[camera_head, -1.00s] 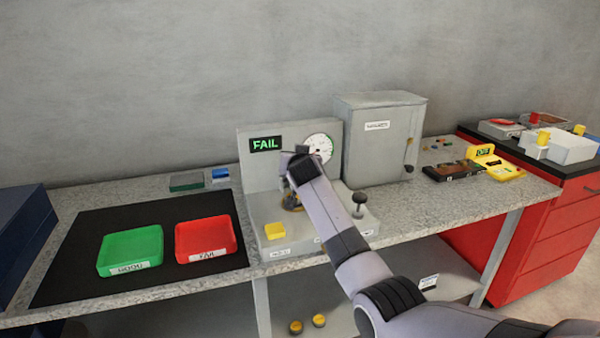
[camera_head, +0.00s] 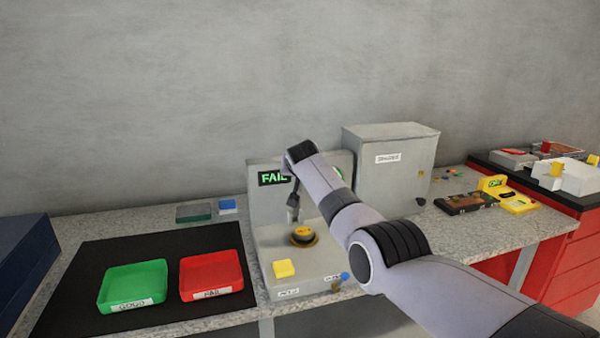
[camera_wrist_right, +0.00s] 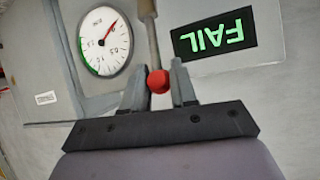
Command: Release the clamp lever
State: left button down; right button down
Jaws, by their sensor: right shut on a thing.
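In the right wrist view my right gripper (camera_wrist_right: 159,78) is shut on the red ball knob (camera_wrist_right: 158,82) of the clamp lever (camera_wrist_right: 150,38). The lever's pale rod runs up the picture from between the fingers. In the head view my right wrist is above the grey test fixture (camera_head: 262,248) and hides the fingers and knob. A dark clamp part (camera_head: 293,208) hangs below the wrist, above a round part with a yellow-orange top (camera_head: 302,234). I cannot tell whether they touch. My left gripper is out of view.
A lit FAIL display (camera_head: 273,178) and a dial gauge (camera_wrist_right: 105,42) are on the fixture's back panel. A yellow block (camera_head: 284,268) sits at its front. Green (camera_head: 132,282) and red (camera_head: 211,270) trays lie left. A grey cabinet (camera_head: 388,170) stands close on the right.

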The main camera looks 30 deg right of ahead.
jog(key=shift+w+r, duration=0.35)
jog(key=shift+w, duration=0.2)
jog(key=c, duration=0.9)
grip_release()
jog(key=shift+f, duration=0.1)
jog(key=shift+s, duration=0.1)
jog(key=shift+p+v, duration=0.45)
jog(key=shift+v, duration=3)
